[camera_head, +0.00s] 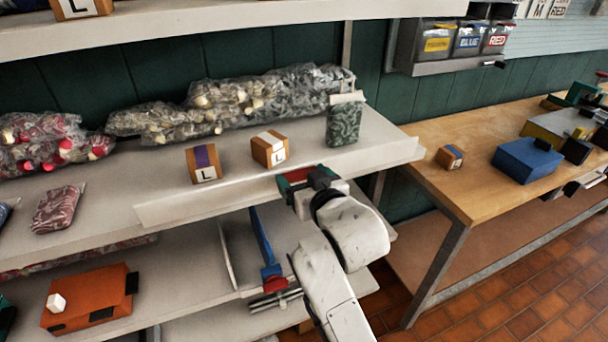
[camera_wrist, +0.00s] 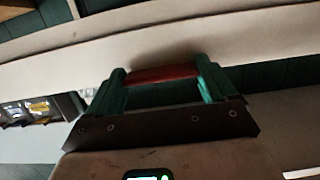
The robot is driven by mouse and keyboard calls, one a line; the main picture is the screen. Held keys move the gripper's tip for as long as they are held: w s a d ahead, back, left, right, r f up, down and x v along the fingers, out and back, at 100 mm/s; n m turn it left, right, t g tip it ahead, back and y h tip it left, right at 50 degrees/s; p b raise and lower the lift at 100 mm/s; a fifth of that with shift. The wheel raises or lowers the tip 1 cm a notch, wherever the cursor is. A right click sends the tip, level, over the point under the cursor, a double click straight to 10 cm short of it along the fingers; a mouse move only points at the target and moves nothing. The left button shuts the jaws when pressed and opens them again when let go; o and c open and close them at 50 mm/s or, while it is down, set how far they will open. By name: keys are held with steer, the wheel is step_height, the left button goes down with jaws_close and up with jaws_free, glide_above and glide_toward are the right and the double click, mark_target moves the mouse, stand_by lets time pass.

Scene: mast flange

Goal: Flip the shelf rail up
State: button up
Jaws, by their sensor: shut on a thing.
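The shelf rail (camera_head: 205,205) is a long pale strip along the front edge of the middle shelf, its right end reaching the shelf corner. In the wrist view it is the pale band (camera_wrist: 265,46) crossing behind the fingertips. I cannot tell its exact tilt. My gripper (camera_head: 300,177) is at the rail's front edge, right of its middle. In the wrist view my gripper (camera_wrist: 162,75) shows green fingers with a red piece between their tips.
Two small boxes marked L, a brown one with a purple stripe (camera_head: 204,164) and one with a white stripe (camera_head: 270,149), stand behind the rail. A green patterned packet (camera_head: 344,122) stands further right. An orange box (camera_head: 90,297) sits on the lower shelf. A wooden workbench (camera_head: 470,190) is at right.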

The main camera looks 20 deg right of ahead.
steer(key=o, duration=0.8)
steer(key=shift+o, duration=0.2)
steer(key=shift+s, duration=0.1)
steer(key=b+v, duration=0.1)
steer(key=v, duration=0.9)
steer(key=shift+s, duration=0.3)
steer(key=shift+r, duration=0.1)
steer(key=s+d+f+g, duration=0.3)
steer(key=s+f+g, duration=0.15)
steer(key=f, duration=0.45)
steer(key=s+d+f+g, duration=0.3)
steer(key=s+f, duration=0.3)
steer(key=f, duration=0.3)
steer(key=s+d+f+g, duration=0.1)
steer(key=s+f+g, duration=0.2)
steer(key=s, duration=0.6)
steer(key=s+d+f+g, duration=0.1)
steer(key=s+f+g, duration=0.3)
steer(key=s+f, duration=0.4)
steer(key=shift+s+f, duration=0.15)
steer(key=shift+s, duration=0.45)
